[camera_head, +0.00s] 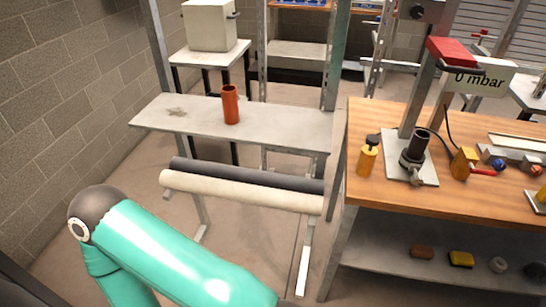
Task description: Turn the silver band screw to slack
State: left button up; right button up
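A dark upright pipe (421,144) stands on a grey plate (427,174) on the wooden bench at the right. A grey collar or band (411,166) sits around its lower part. A silver screw on that band is too small to make out. A teal arm link of mine with a dark elbow crosses the lower left, far from the pipe. Neither of my grippers is in view.
The wooden bench (385,205) carries a yellow bottle (367,158), a yellow block (463,163) with a red handle, and a "0 mbar" sign (480,80). A padded roller stand (240,191) stands left of it. Behind, a grey bench (285,125) holds an orange cylinder (230,105).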

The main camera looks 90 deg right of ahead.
aim_at(417, 180)
jog(key=i, duration=0.2)
jog(key=z, duration=2.8)
jog(key=k, duration=0.55)
jog(key=z, duration=0.15)
jog(key=i, duration=0.55)
jog(key=u, duration=0.2)
jog(key=k, duration=0.5)
jog(key=z, duration=0.2)
jog(key=i, duration=0.25)
jog(key=u, duration=0.05)
